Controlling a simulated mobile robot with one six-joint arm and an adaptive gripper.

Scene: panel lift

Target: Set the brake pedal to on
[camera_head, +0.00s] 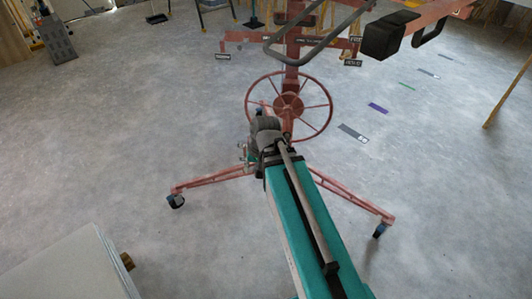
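The red panel lift (292,62) stands ahead of me, with its large spoked wheel (289,103) on the mast. Its two near legs spread to the left and right and end in dark casters (176,201). I cannot make out the brake pedal; the lower middle of the lift is covered by my teal and grey arm. The far end of my arm is in front of the lift's base, just below the wheel. My gripper's fingers cannot be told apart there, so I cannot see whether they are open or touching anything.
A pale box-like surface (65,268) fills the lower left corner. A dark block (384,38) and a grey curved bar hang across the upper part. A grey cart (57,40) stands at the far left. Flat strips (352,133) lie on the right. Grey floor is free on both sides.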

